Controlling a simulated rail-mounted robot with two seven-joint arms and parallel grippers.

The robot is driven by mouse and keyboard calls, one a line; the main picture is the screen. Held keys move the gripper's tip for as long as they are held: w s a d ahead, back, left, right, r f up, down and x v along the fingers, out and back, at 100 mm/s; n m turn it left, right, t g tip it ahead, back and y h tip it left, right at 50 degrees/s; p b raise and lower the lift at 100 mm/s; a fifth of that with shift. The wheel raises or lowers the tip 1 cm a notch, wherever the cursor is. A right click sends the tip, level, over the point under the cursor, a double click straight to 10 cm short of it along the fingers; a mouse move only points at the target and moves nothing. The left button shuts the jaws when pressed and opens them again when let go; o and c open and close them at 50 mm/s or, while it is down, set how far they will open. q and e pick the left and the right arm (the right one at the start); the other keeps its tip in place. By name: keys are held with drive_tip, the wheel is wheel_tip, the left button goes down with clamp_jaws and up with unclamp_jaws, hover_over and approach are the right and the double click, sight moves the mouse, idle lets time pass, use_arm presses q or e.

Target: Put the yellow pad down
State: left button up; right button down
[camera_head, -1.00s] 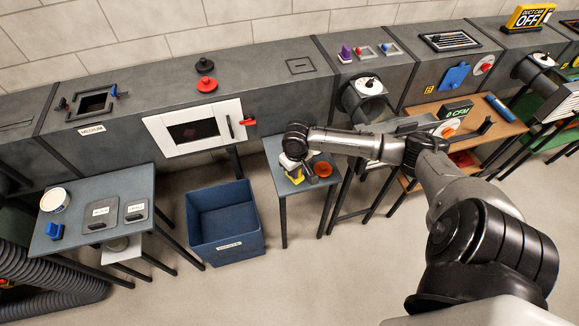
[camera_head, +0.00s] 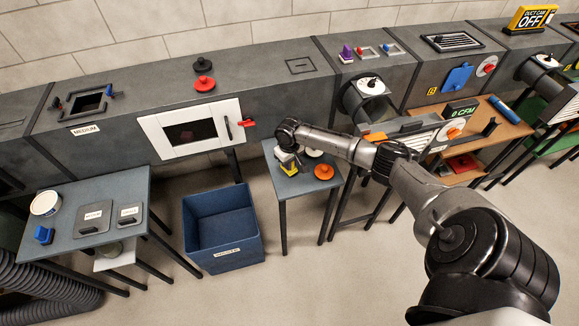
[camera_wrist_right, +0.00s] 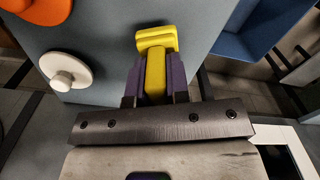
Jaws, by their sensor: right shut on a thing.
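My right gripper (camera_head: 289,166) is over the small grey-blue table (camera_head: 300,186) in the middle of the head view. In the right wrist view, its purple fingers (camera_wrist_right: 155,82) are shut on the upright yellow grip of the yellow pad (camera_wrist_right: 156,40). The pad's wider yellow end shows beyond the fingertips. In the head view the pad (camera_head: 289,171) is a small yellow patch under the gripper, at or just above the tabletop; I cannot tell whether it touches. My left gripper is not in view.
An orange disc (camera_head: 324,172) and a white knobbed disc (camera_wrist_right: 66,72) are on the same table, beside the gripper. A blue bin (camera_head: 222,255) stands on the floor to the left. The table's front part is bare. The grey duct (camera_head: 270,95) runs behind.

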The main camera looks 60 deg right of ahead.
drive_tip(key=shift+f, duration=0.95)
drive_tip(key=c, duration=1.1)
unclamp_jaws()
drive_tip(key=shift+f, duration=0.15)
